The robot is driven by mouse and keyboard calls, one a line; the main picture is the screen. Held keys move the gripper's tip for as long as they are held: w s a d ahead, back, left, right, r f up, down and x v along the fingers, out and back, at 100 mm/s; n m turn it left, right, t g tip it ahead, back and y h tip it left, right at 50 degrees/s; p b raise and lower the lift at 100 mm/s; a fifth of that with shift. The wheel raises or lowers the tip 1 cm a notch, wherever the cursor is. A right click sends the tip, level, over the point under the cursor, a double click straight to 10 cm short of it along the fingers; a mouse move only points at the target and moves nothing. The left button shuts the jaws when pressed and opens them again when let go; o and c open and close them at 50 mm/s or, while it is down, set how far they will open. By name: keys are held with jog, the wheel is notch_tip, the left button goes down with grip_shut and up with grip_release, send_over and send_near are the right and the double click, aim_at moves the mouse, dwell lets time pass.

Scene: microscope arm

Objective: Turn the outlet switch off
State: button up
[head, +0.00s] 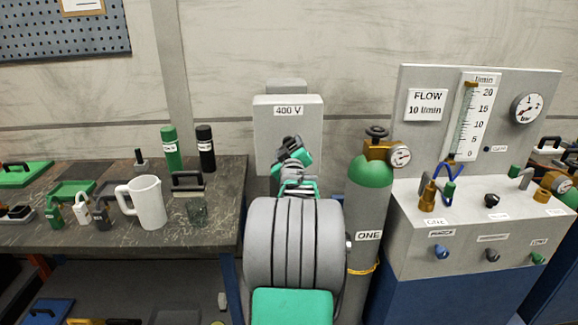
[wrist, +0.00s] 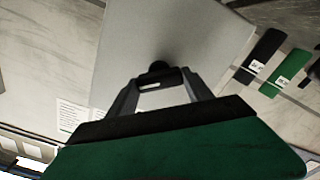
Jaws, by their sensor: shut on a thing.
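The outlet box (head: 264,128) is a grey box marked 400 V on the wall, behind my arm in the head view. Its plain grey face (wrist: 190,30) fills the middle of the wrist view. The switch is a small dark knob (wrist: 157,68) on that face. My gripper (wrist: 161,84) is at the knob, its two fingers closed together on it. In the head view my gripper (head: 290,145) is in front of the lower part of the box. My arm and fingers hide most of the switch there, so its exact turn cannot be told.
A green-topped cylinder (head: 368,215) marked ONE stands close on the right, beside a flow panel (head: 430,147). A workbench (head: 225,178) at left carries a white jug (head: 149,203), green (head: 170,150) and black (head: 206,152) bottles and padlocks.

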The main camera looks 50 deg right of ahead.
jog(key=n+b, duration=1)
jog(key=b, duration=0.3)
jog(key=shift+f, duration=0.15)
jog(key=shift+n, duration=0.4)
jog(key=o, duration=1.4)
jog(key=shift+c, duration=0.2)
jog(key=v, duration=0.8)
jog(key=shift+b, duration=0.4)
